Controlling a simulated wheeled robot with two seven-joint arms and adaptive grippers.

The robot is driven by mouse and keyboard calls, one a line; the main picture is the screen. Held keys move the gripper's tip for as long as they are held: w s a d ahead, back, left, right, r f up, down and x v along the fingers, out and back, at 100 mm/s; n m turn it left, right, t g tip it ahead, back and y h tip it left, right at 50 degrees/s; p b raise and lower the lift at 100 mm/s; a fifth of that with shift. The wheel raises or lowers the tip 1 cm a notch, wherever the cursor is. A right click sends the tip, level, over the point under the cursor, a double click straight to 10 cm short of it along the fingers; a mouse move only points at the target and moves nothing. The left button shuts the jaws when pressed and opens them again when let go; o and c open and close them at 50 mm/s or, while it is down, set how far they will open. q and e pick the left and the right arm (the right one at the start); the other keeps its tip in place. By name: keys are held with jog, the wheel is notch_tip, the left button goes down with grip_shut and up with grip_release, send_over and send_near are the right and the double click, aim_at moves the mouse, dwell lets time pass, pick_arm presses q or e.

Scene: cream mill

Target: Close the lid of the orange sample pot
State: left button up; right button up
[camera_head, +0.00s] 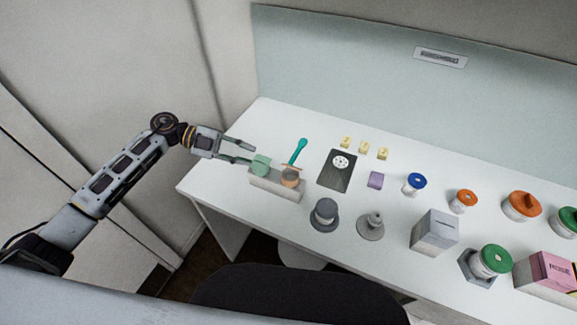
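A small white pot with an orange lid (463,200) stands on the right half of the white table, right of a blue-lidded pot (415,183). A larger white jar with an orange lid (522,205) stands further right. At this size I cannot tell how the small pot's lid sits. A small orange-brown cup (290,178) is at the right end of a grey block stand (276,190). My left gripper (251,153) is open at the table's left, its fingers spread beside a green block (261,163) on that stand. My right gripper is not in view.
A teal spoon (298,150) rises behind the stand. A dark plate with a white disc (338,175), a purple block (375,180), grey round pieces (325,214), a grey box (434,232) and green-lidded jars (493,260) crowd the table. A pale panel (400,90) closes its back.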

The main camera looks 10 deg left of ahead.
aim_at(292, 167)
pick_arm(q)
jog(key=shift+p+x, duration=1.7)
jog(key=shift+x, duration=4.85)
grip_shut()
